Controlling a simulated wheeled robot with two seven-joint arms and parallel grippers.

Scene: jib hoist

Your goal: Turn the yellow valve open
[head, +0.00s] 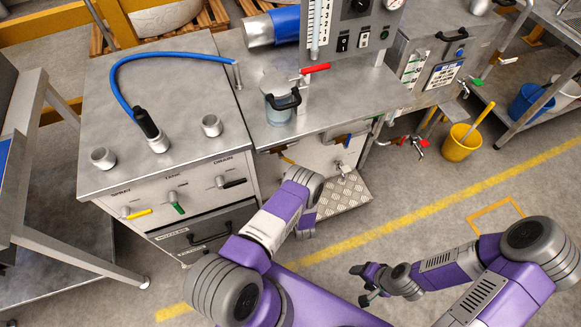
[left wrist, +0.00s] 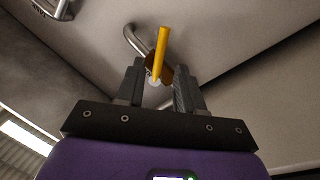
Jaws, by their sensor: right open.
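A yellow valve lever (left wrist: 161,50) shows in the left wrist view, beside a bent metal pipe (left wrist: 138,42) under a grey surface. My left gripper (left wrist: 157,70) has its two fingers apart, with the lever's lower part between or just beyond the tips; I cannot tell whether they touch it. In the head view a small yellow handle (head: 287,159) shows under the bench, just past my left arm, which hides the left gripper. Another yellow handle (head: 138,213) is on the cabinet front under the SPRAY label. My right gripper (head: 370,284) is open and empty above the floor.
The cabinet front also carries a green handle (head: 178,208) and a black handle (head: 234,183). A red lever (head: 315,68) and a clear pot (head: 279,101) are on the bench (head: 350,105). A yellow bucket (head: 460,144) stands on the floor to the right.

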